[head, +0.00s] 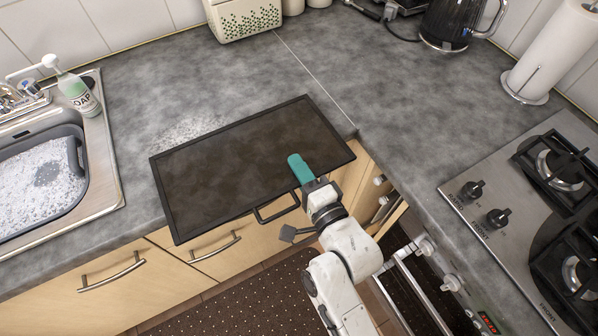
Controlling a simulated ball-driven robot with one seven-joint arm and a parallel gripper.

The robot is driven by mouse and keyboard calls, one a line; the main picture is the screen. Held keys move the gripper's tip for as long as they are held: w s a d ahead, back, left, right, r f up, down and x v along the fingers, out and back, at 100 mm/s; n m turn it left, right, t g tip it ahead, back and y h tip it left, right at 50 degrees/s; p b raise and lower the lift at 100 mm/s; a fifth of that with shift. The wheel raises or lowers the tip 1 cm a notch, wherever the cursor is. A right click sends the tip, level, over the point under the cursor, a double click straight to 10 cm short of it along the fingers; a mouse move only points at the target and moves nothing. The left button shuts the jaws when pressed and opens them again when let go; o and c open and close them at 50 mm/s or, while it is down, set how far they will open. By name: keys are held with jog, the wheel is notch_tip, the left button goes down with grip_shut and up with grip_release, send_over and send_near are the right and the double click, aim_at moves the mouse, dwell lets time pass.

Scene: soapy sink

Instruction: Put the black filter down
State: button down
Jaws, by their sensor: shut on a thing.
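The black filter (235,165) is a large flat rectangular panel with a dark brown mesh-like face, a black frame and a black handle on its front edge. It overlies the counter's front part, and its front side extends past the counter edge above the drawers. My gripper (301,170) is shut on the filter's front edge, right of the handle. One teal finger lies on top of the filter; the other is hidden beneath. I cannot tell whether the filter touches the counter.
The grey counter (335,75) has free room behind and right of the filter. A sink (118,185) with a foamy basin and soap bottle (78,92) is left. A gas hob (480,200) is right. A bread box (243,18), kettle (450,22) and paper roll (550,45) stand behind.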

jog(key=shift+f, duration=0.6)
jog(key=shift+f, duration=0.2)
jog(key=c, duration=1.1)
grip_release()
